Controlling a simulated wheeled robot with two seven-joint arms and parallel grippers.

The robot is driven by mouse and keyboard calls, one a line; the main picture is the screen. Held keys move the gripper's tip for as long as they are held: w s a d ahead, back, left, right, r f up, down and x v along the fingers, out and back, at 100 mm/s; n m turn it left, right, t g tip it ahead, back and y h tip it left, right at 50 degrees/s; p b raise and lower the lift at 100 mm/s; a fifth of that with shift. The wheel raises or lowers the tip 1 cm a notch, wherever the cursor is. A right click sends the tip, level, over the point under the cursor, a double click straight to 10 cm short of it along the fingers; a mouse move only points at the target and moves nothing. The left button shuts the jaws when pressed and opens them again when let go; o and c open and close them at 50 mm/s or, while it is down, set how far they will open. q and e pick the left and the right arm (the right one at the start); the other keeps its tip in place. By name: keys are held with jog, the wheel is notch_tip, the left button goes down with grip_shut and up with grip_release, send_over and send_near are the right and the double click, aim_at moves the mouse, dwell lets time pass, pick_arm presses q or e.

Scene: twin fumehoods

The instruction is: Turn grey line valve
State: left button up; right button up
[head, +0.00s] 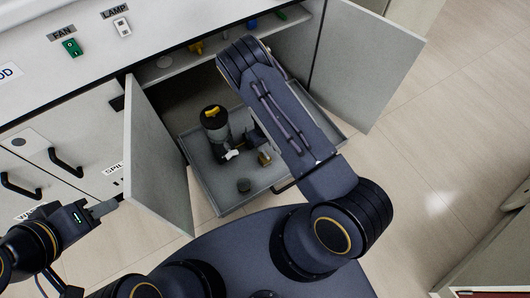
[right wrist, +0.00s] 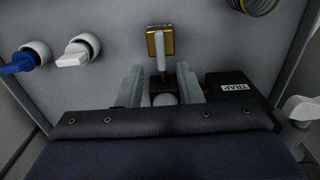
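A brass valve body (right wrist: 153,44) with a pale grey lever (right wrist: 161,52) hanging down shows at the top middle of the right wrist view. My right gripper (right wrist: 160,70) is open, its two fingers apart on either side of the lever's lower end. I cannot tell whether either finger touches the lever.
Blue (right wrist: 22,62) and white (right wrist: 76,52) handles sit left of the lever. A black box labelled TRAP (right wrist: 238,88) stands right. The right door (head: 368,65) stands open; floor beyond is clear.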

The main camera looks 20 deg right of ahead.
aim_at(265, 153)
notch_tip(265, 153, down, 5)
jog(key=shift+f+b, duration=0.2)
jog(key=shift+b, duration=0.55)
grip_shut()
